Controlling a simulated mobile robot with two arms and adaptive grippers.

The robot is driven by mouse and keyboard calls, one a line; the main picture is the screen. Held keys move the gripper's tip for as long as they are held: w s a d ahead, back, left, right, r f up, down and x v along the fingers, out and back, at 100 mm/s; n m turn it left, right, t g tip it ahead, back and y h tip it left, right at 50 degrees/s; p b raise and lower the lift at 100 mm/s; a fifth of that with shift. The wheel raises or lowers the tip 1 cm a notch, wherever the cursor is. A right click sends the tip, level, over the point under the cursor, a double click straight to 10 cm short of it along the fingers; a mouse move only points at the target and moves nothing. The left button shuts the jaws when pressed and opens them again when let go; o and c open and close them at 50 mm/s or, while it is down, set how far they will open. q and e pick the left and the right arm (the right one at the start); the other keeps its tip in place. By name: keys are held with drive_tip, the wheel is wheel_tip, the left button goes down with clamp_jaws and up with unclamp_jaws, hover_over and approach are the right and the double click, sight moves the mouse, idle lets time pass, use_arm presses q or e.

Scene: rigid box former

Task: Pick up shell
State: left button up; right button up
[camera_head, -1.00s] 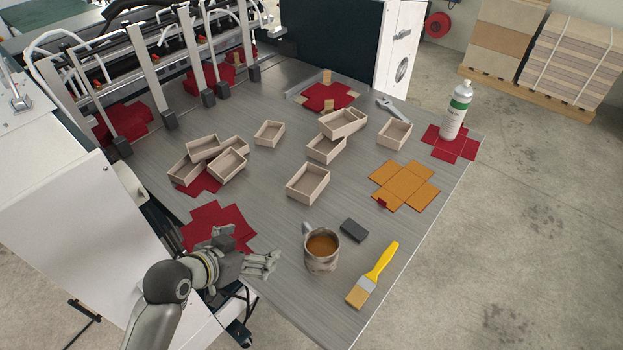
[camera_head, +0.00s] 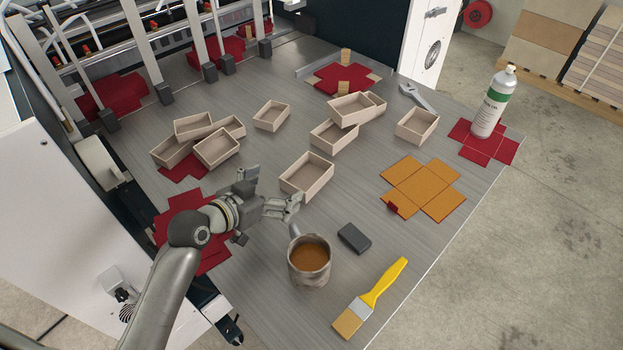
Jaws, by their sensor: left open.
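Several small open beige box shells stand on the grey metal table (camera_head: 440,235). One shell (camera_head: 307,178) is nearest my left gripper (camera_head: 275,190). Another shell (camera_head: 271,115) stands alone farther back, and one more (camera_head: 416,125) is to the right. A pile of shells (camera_head: 217,149) is at the left, and a second pile (camera_head: 334,137) is right of the middle. My left gripper is open and empty, just left of and in front of the nearest shell, with a finger close to its near edge. I cannot tell whether they touch. My right gripper is not in view.
A mug of brown liquid (camera_head: 310,262), a dark block (camera_head: 354,238) and a yellow brush (camera_head: 371,298) lie in front. An orange blank (camera_head: 423,188), a bottle (camera_head: 493,105) and a wrench (camera_head: 413,94) are right. Red blanks lie around; machine bars line the back left.

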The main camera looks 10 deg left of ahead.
sight(302, 185)
use_arm(q)
drive_tip(key=shift+w+d, duration=0.2)
drive_tip(key=shift+w, duration=0.2)
drive_tip(key=p+x, duration=0.1)
drive_tip(key=x, duration=0.2)
drive_tip(key=shift+w+d+f, duration=0.25)
drive_tip(key=shift+w+f, duration=0.1)
drive_tip(key=shift+w, duration=0.15)
drive_tip(key=shift+w+d+p, duration=0.15)
drive_tip(key=shift+w+p, duration=0.15)
drive_tip(key=shift+w, duration=0.05)
drive_tip(key=shift+p+x, duration=0.6)
drive_tip(key=shift+x, duration=1.6)
drive_tip(key=shift+s+f, duration=0.1)
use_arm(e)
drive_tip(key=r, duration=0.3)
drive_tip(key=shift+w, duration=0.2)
use_arm(q)
drive_tip(key=c, duration=1.1)
